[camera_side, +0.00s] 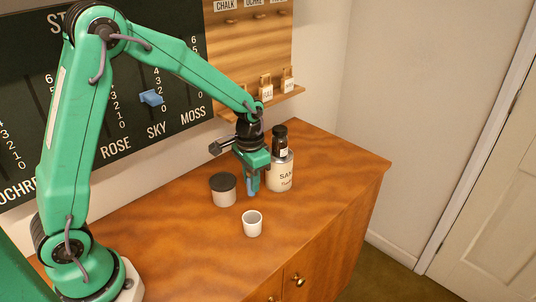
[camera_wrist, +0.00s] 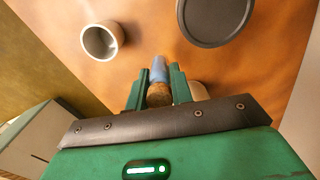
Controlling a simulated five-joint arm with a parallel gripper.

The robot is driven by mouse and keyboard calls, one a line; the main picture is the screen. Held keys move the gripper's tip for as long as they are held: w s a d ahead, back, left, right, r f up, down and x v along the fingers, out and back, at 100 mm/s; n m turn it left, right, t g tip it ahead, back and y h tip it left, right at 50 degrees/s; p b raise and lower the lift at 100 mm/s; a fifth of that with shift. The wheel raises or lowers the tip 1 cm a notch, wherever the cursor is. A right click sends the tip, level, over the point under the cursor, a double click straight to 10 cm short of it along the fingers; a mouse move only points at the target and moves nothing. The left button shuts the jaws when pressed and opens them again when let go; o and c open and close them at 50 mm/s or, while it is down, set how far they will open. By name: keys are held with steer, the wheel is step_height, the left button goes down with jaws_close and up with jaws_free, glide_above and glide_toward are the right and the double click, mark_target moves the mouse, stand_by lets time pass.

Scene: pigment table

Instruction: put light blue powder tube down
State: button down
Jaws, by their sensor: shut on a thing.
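My gripper (camera_side: 252,181) is shut on a light blue powder tube (camera_side: 250,187) above the wooden cabinet top. In the wrist view the tube (camera_wrist: 159,68) sits between the two green fingers (camera_wrist: 160,88), with a brown, cork-like end nearest the camera. In the side view the fingers hide part of the tube. It hangs roughly upright between the dark-lidded jar and the larger white jar. I cannot tell whether its lower end touches the top.
A small white cup (camera_side: 252,227) stands in front of my gripper. A dark-lidded grey jar (camera_side: 223,193) is to its left. A white labelled jar (camera_side: 281,178) and a black-capped bottle (camera_side: 280,138) are close on its right. A wooden rack (camera_side: 250,45) and slider board (camera_side: 120,60) are behind.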

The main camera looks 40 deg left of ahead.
steer(key=shift+w+a+f, duration=0.25)
steer(key=shift+a+f, duration=0.05)
steer(key=shift+a, duration=0.05)
steer(key=shift+f, duration=2)
steer(key=shift+f, duration=0.1)
steer(key=c, duration=1.2)
jaws_free()
steer(key=shift+c, duration=0.2)
step_height(320, 180, up, 12)
